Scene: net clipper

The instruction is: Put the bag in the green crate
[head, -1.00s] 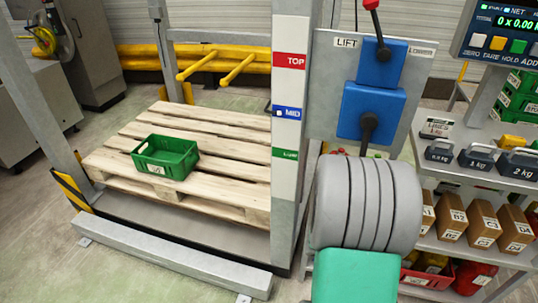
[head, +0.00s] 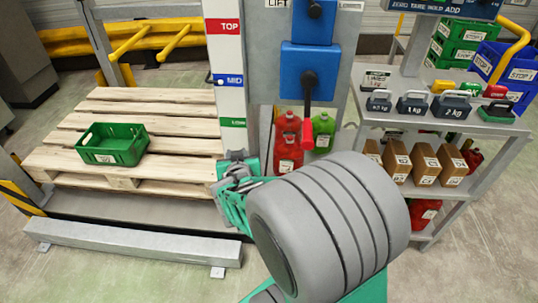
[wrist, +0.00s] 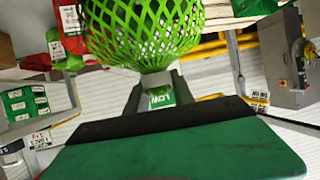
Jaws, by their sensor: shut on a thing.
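The green crate (head: 108,157) sits upright on a wooden pallet at the left of the head view. The part of its inside that shows looks empty. My gripper (head: 234,180) is right of the crate, by the foot of the post, and largely hidden by my arm. In the wrist view my gripper (wrist: 157,90) is shut on the gathered neck of a bright green net bag (wrist: 145,28). The bag's round body bulges past the fingers and is cut off by the top edge. I cannot clearly make out the bag in the head view.
The wooden pallet (head: 160,119) has bare boards around the crate. A grey post (head: 231,75) with TOP, MID and LOW labels stands between pallet and shelf. A blue lift control (head: 306,75) and red jugs (head: 288,150) are behind my arm. A grey shelf (head: 440,128) holds weights and boxes.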

